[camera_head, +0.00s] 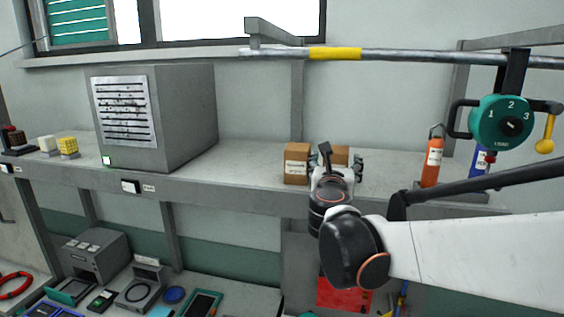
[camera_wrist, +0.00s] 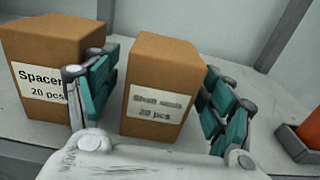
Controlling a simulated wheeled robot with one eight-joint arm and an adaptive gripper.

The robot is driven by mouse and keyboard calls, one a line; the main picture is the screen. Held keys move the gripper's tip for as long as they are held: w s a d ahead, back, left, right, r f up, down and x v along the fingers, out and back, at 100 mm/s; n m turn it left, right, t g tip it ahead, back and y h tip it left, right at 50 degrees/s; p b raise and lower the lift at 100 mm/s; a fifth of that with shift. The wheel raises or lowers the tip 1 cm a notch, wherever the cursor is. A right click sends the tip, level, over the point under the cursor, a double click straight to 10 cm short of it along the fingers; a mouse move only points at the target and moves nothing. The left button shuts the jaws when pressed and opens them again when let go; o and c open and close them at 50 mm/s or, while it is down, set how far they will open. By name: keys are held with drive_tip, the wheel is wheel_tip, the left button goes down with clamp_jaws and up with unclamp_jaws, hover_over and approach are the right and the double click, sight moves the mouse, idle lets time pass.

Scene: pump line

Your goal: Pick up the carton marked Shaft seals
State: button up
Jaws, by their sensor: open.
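The carton marked Shaft seals (camera_wrist: 162,85) is a brown box with a white label that reads 20 pcs. In the wrist view it stands upright on the shelf between the two fingers of my open gripper (camera_wrist: 163,108).
A second brown carton, marked Spacer (camera_wrist: 40,65), stands just left of my left finger; it also shows in the head view (camera_head: 296,163). An orange bottle (camera_head: 432,162) stands in a grey holder to the right. A large grey box (camera_head: 185,115) is at the left. A rail (camera_head: 400,54) runs above.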

drive_tip(key=shift+x, duration=1)
drive_tip(key=c, duration=1.3)
drive_tip(key=shift+c, duration=0.2)
drive_tip(key=shift+r, duration=0.15)
